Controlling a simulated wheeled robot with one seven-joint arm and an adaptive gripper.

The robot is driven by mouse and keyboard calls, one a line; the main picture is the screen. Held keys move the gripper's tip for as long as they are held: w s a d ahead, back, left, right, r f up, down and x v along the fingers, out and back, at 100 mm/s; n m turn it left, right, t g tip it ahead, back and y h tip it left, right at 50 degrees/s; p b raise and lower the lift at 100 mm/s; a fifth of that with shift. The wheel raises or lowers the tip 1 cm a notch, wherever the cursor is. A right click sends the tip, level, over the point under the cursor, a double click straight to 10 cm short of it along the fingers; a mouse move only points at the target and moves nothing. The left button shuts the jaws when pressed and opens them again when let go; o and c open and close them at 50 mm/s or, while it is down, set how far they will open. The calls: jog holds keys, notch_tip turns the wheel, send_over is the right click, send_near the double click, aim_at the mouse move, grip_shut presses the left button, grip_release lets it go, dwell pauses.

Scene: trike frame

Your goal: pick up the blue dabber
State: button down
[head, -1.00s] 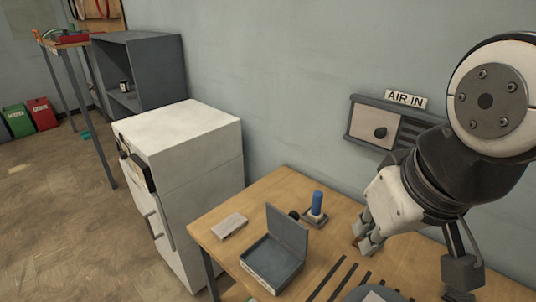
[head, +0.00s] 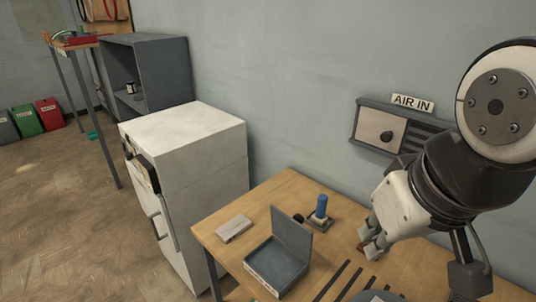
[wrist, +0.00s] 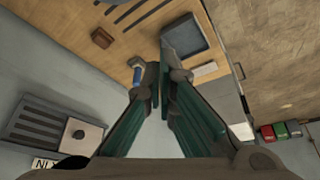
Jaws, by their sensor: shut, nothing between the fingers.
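The blue dabber (head: 321,206) stands upright on a small dark base on the wooden table, near the wall. In the wrist view the dabber (wrist: 137,76) shows beside my left-hand finger, which hides part of it. My gripper (head: 370,246) is to the right of the dabber in the head view, apart from it. In the wrist view my gripper (wrist: 161,75) has its two fingers together with nothing between them.
An open grey box (head: 277,263) and a small pale box (head: 234,229) are on the table (head: 285,185). A brown block (wrist: 102,38) shows in the wrist view. A white cabinet (head: 190,130) stands left; the AIR IN panel (head: 380,128) is on the wall.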

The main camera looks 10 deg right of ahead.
jog(key=c, duration=2.4)
grip_release()
jog(key=c, duration=1.9)
grip_release()
jog(key=o, duration=0.7)
jog(key=shift+w+r+m, duration=0.2)
jog(key=shift+w+m, duration=0.15)
jog(key=shift+w, duration=0.3)
jog(key=shift+w+r+m, duration=0.15)
jog(key=shift+w+m, duration=0.2)
jog(key=shift+w, duration=0.25)
jog(key=m+g+b, duration=0.3)
jog(key=m+g, duration=0.2)
jog(key=m, duration=1.3)
send_over(322, 206)
jog(key=w, duration=0.1)
notch_tip(322, 206, down, 16)
jog(key=shift+w+d+f+m, duration=0.3)
jog(key=shift+w+d+f, duration=0.1)
jog(key=shift+f, duration=0.1)
jog(key=f, duration=0.6)
jog(key=f+p, duration=0.1)
jog(key=f, duration=0.6)
jog(key=shift+s+a, duration=0.1)
jog(key=shift+s, duration=0.1)
